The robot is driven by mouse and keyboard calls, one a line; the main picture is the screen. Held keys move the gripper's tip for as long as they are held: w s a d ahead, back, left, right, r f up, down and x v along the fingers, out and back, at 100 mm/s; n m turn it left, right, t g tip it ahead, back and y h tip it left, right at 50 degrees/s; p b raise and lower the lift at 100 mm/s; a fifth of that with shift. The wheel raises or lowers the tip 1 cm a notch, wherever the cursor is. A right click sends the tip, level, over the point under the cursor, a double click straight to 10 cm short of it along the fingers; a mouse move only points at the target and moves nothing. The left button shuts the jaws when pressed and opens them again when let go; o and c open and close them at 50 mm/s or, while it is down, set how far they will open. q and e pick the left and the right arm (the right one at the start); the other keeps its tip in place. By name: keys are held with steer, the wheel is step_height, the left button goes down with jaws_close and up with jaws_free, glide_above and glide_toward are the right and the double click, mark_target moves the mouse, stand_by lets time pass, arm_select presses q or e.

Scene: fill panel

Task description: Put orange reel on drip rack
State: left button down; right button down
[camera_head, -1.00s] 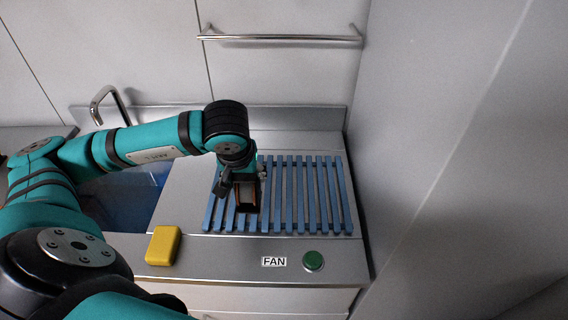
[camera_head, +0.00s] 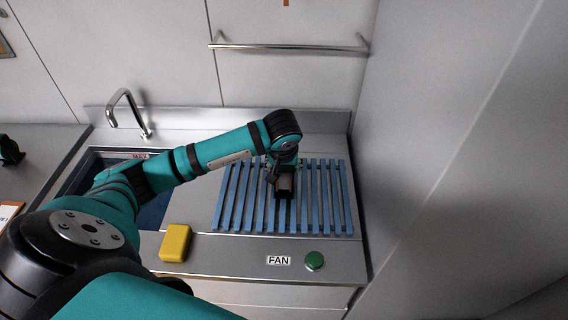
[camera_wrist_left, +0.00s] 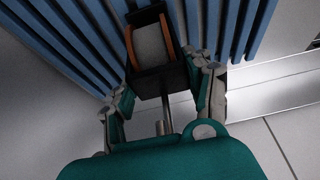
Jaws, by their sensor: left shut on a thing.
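The orange reel (camera_wrist_left: 167,35) has orange rims around a pale middle and sits with a black block-like body (camera_wrist_left: 158,82) in the left wrist view. In the head view it shows small and dark (camera_head: 285,184) below my left gripper (camera_head: 280,176). My left gripper (camera_wrist_left: 163,88) is shut on it, a finger on each side. The drip rack (camera_head: 321,200) is a set of blue parallel slats on the steel counter. The reel is over the rack's middle slats; I cannot tell whether it touches them. My right gripper is not in view.
A yellow sponge-like block (camera_head: 175,243) and a green button (camera_head: 314,261) beside a FAN label (camera_head: 279,260) are along the counter front. A sink with a tap (camera_head: 128,110) is at left. A rail (camera_head: 290,47) crosses the back wall; a grey wall (camera_head: 450,150) stands at right.

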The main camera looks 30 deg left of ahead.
arm_select(q)
steer(key=c, duration=0.9)
jaws_free()
steer(key=shift+f, duration=0.15)
steer(key=shift+c, duration=0.2)
steer(key=o, duration=0.4)
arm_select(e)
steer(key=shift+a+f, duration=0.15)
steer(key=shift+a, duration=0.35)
arm_select(q)
steer(key=shift+r, duration=0.3)
steer(key=shift+s+r, duration=0.1)
steer(key=shift+r, duration=0.2)
steer(key=b+v, duration=0.2)
steer(key=v, duration=0.9)
steer(key=shift+s+d, duration=0.1)
steer(key=shift+d, duration=0.05)
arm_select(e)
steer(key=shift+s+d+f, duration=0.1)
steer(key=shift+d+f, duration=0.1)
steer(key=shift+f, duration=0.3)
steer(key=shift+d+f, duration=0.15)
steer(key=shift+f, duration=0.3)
